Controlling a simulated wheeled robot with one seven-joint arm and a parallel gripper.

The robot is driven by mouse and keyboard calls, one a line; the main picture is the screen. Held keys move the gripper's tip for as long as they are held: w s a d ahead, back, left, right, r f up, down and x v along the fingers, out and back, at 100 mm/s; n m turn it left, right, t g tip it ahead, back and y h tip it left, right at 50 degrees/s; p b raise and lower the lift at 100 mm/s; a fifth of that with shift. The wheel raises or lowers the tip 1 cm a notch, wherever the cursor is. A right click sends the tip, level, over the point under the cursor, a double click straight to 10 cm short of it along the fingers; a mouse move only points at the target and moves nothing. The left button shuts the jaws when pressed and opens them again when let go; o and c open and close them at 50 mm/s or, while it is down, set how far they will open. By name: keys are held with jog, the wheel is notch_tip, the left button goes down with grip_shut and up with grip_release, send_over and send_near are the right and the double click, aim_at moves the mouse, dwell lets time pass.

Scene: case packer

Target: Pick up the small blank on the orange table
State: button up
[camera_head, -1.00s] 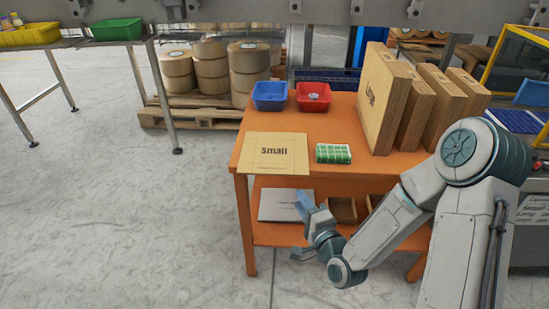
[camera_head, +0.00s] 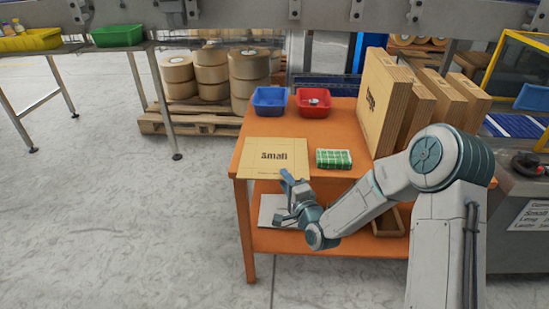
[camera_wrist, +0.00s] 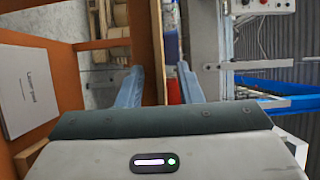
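The small blank (camera_head: 273,156) is a flat tan cardboard sheet marked "Small". It lies at the front left of the orange table (camera_head: 342,178), close to the front edge. My gripper (camera_head: 289,178) is just in front of that edge, near the blank's front side, and one blue finger overlaps the blank in the head view. In the wrist view my gripper (camera_wrist: 160,88) is open, with a clear gap between its blue fingers. A thin tan strip, probably the blank edge-on, shows in line with this gap. I cannot tell whether a finger touches it.
A green-and-white pack (camera_head: 334,159) lies right of the blank. A blue bin (camera_head: 269,108) and a red bin (camera_head: 313,108) stand behind. Tall cardboard blanks (camera_head: 374,100) stand at the right. A white sheet (camera_wrist: 25,88) lies on the lower shelf. Floor at left is clear.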

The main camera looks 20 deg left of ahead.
grip_shut()
